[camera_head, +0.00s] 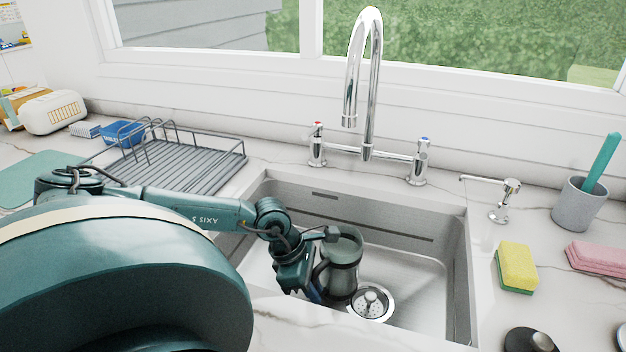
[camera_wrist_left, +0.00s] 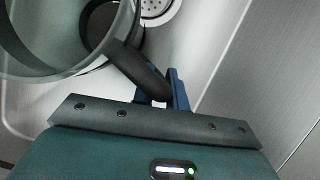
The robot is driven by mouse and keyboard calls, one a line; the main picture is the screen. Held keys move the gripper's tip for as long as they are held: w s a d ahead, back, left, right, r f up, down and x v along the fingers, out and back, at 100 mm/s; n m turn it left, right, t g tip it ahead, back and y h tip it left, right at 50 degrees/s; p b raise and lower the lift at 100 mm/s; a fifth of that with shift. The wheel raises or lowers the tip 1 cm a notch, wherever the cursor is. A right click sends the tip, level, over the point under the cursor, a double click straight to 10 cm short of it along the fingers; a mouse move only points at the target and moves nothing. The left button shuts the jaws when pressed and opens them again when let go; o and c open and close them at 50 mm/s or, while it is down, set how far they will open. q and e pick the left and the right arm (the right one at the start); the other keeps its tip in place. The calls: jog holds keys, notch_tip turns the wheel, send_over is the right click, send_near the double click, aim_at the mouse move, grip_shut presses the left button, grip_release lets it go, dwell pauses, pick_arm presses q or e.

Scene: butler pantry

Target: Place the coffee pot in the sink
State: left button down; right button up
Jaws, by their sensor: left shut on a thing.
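The coffee pot (camera_head: 341,262) is a dark, glassy vessel with a dark handle and is inside the sink (camera_head: 455,240), left of the drain. It stands about upright; I cannot tell whether its base touches the sink floor. My left gripper (camera_head: 314,290) reaches down into the sink and is shut on the pot's handle. In the left wrist view, the blue fingers (camera_wrist_left: 165,92) are around the dark handle, and the pot's open rim (camera_wrist_left: 60,75) shows at the upper left. My right gripper is not in view.
A chrome faucet (camera_head: 370,90) with two taps rises behind the sink. A drying rack (camera_head: 175,160) stands left of it. A soap dispenser (camera_head: 500,200), a yellow sponge (camera_head: 517,267) and a grey cup (camera_head: 581,205) are on the right counter. The sink's right half is clear.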

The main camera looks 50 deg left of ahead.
pick_arm(q)
jog(key=c, duration=1.4)
grip_release()
